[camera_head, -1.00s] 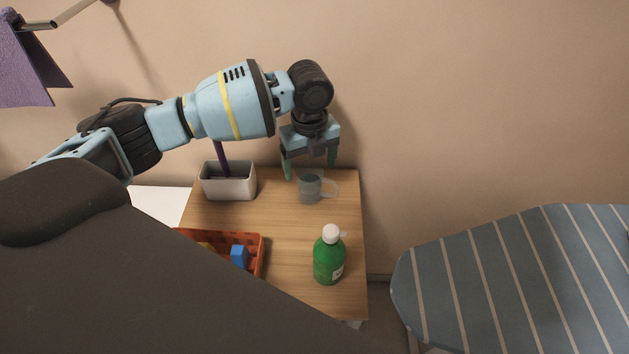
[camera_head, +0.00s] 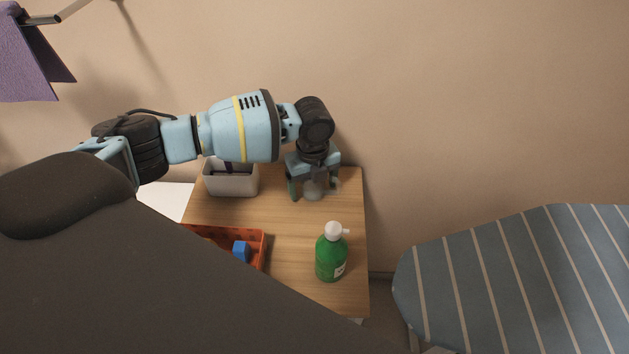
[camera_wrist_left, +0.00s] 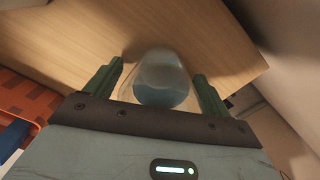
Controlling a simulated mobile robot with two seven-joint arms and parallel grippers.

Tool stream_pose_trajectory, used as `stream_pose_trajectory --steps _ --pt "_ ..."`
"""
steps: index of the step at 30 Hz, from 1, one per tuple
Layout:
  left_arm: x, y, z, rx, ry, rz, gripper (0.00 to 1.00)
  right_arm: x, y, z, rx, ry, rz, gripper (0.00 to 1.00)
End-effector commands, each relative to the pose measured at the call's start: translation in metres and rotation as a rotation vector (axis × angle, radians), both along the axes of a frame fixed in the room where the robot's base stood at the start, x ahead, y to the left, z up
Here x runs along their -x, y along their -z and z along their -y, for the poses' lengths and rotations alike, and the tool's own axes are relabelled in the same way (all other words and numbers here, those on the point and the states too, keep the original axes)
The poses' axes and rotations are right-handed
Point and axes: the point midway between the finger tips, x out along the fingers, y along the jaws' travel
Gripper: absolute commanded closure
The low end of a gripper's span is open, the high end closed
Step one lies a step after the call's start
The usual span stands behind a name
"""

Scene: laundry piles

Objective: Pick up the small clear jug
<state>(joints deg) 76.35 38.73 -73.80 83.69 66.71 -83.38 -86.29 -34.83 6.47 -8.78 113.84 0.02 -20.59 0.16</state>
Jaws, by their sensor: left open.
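The small clear jug (camera_head: 313,188) stands on the wooden table (camera_head: 290,225), near its back edge. It looks see-through with a bluish body, and my gripper covers its upper part in the head view. My left gripper (camera_head: 313,192) points down over the jug and is open. In the left wrist view the jug (camera_wrist_left: 162,80) sits between the two green fingers (camera_wrist_left: 157,82), with a gap on either side. I cannot see the jug's handle clearly. My right gripper is in neither view.
A green bottle with a white pump (camera_head: 331,255) stands at the table's front right. A red basket (camera_head: 256,240) holding a blue item is at front left. A grey box (camera_head: 231,183) stands left of the gripper. A striped ironing board (camera_head: 520,280) is at right.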

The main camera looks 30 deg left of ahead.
Motion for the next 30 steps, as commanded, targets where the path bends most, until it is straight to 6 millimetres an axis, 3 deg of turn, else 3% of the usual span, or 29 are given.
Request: stream_pose_trajectory --steps 5,15,23,30 --pt "0.000 0.000 0.000 0.000 0.000 0.000 0.21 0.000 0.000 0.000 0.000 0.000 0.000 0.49" --pt "0.000 -0.001 0.000 0.000 0.000 0.000 0.65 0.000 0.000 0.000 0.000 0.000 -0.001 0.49" --pt "0.000 -0.003 0.000 0.001 0.000 0.001 0.66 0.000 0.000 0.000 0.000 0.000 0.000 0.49" --pt "-0.001 -0.035 0.000 0.001 0.000 0.004 0.66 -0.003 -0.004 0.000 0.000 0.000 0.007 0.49"
